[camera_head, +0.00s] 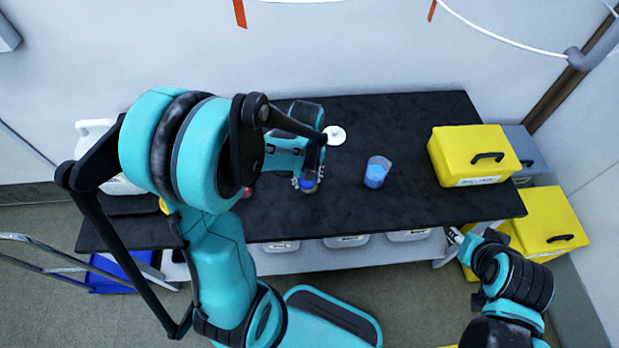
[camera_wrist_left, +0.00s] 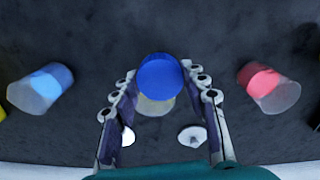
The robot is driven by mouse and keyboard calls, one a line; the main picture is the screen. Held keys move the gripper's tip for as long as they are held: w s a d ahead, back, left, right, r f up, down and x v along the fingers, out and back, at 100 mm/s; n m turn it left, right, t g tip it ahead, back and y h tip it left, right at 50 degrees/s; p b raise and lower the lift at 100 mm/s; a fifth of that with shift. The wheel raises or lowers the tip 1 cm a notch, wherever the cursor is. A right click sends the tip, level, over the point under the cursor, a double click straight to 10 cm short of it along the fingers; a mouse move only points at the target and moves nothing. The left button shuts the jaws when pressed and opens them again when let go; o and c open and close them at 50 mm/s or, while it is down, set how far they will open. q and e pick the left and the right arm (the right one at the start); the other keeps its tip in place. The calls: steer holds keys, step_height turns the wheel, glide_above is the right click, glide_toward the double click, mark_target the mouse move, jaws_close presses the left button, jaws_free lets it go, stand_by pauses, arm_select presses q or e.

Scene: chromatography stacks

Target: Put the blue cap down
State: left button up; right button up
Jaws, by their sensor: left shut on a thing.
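The blue cap (camera_wrist_left: 160,77) sits between the fingertips of my left gripper (camera_head: 308,182), which is shut on it over the black table (camera_head: 400,115). A pale yellowish round thing (camera_wrist_left: 156,105) shows just beneath the cap; I cannot tell whether they touch. In the head view the cap is small and partly hidden by the fingers. My right arm shows at the lower right, with its gripper (camera_head: 455,235) by the table's front edge; its jaws are too small to read.
A beaker with blue liquid (camera_head: 376,172) stands right of my left gripper. A beaker with red liquid (camera_wrist_left: 268,88) stands on the other side. A white disc (camera_head: 335,135) lies behind. A yellow case (camera_head: 455,155) sits at the table's right end. Bare table lies between beaker and case.

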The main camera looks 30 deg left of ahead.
arm_select(q)
steer(key=s+a+n, duration=0.4)
steer(key=s+n, duration=0.2)
steer(key=n, duration=0.4)
steer(key=n+b, duration=0.1)
steer(key=b, duration=0.3)
glide_above(276, 183)
step_height(276, 183, down, 7)
steer(key=shift+w+r, duration=0.1)
step_height(276, 183, down, 4)
steer(key=shift+f+b, duration=0.1)
steer(key=shift+b, duration=1.05)
steer(key=shift+r, duration=0.2)
arm_select(e)
step_height(276, 183, down, 6)
steer(key=shift+w+d, duration=0.15)
steer(key=shift+d, duration=0.2)
